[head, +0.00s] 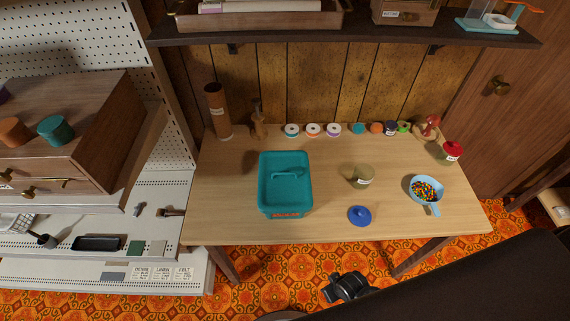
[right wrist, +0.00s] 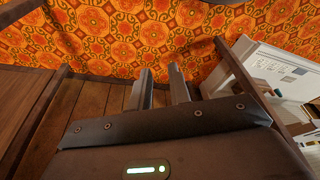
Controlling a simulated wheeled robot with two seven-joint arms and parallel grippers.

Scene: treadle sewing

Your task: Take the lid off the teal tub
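The teal tub (head: 286,211) stands upright on the wooden table, left of its middle, with an orange label on its front. The inside of the tub is hidden. My right gripper (right wrist: 161,72) shows in the right wrist view, with its two fingers apart and nothing between them. It is over the floor, away from the tub. My left gripper is not in view.
On the table (head: 322,228) are a glass jar (head: 362,177), a blue lid (head: 359,215), and a light-blue pan (head: 433,208) of colourful bits. Spools (head: 313,130) and a brown cylinder (head: 218,112) line the back. A dark shelf (head: 350,33) overhangs the rear. The tub's front is clear.

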